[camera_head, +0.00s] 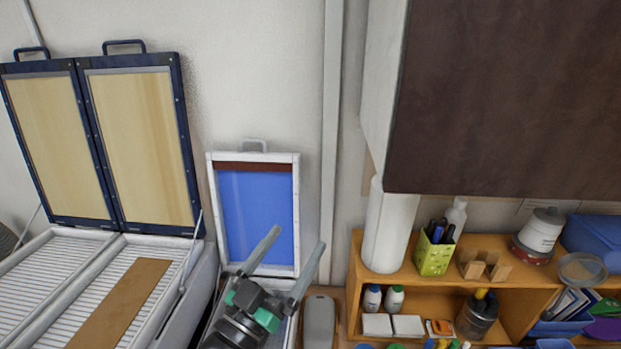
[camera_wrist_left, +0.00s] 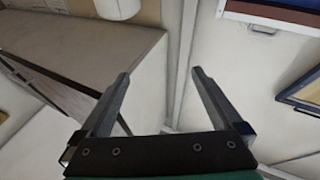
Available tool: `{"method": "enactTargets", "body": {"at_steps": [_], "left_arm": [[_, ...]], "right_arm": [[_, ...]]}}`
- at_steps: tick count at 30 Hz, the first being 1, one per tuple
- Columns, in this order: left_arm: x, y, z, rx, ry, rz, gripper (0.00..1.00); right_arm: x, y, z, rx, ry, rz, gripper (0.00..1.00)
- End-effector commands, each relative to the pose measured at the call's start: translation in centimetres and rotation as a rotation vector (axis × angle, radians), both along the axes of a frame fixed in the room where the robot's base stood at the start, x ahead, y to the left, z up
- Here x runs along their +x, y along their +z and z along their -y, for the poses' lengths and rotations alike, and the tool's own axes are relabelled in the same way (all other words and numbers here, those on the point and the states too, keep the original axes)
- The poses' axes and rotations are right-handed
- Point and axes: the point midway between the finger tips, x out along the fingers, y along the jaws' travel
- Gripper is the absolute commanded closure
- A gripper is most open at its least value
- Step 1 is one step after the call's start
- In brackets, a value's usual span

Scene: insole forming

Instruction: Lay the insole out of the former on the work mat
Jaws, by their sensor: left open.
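My left gripper (camera_head: 298,238) is in the lower middle of the head view, fingers pointing up and apart, with nothing between them. In the left wrist view the gripper (camera_wrist_left: 161,73) is also open and empty, facing the wall. Behind it in the head view stands a small white-framed unit with its blue-faced lid (camera_head: 258,205) raised; my gripper hides much of its base. I cannot tell for sure whether this is the former. No insole and no work mat can be made out. My right gripper is not in view.
At left, a large unit has two raised dark-framed lids (camera_head: 140,140) and slatted beds; a brown strip (camera_head: 120,305) lies on one bed. A grey rounded object (camera_head: 319,322) is right of my gripper. An orange shelf (camera_head: 410,283) with bottles and cups stands at right, under a dark cabinet (camera_head: 505,95).

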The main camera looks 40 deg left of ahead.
Motion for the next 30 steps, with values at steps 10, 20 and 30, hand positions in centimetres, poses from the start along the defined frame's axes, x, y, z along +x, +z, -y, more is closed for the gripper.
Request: {"method": "enactTargets", "body": {"at_steps": [10,20,30], "left_arm": [[-6.0,25.4,10.3,0.084,-0.23,0.477,0.0],[-6.7,26.3,10.6,0.089,-0.238,0.496,0.0],[-6.6,26.3,10.6,0.089,-0.237,0.495,0.0]], "right_arm": [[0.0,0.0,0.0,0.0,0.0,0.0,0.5],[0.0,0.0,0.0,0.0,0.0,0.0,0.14],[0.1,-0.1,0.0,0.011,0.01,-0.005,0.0]]}}
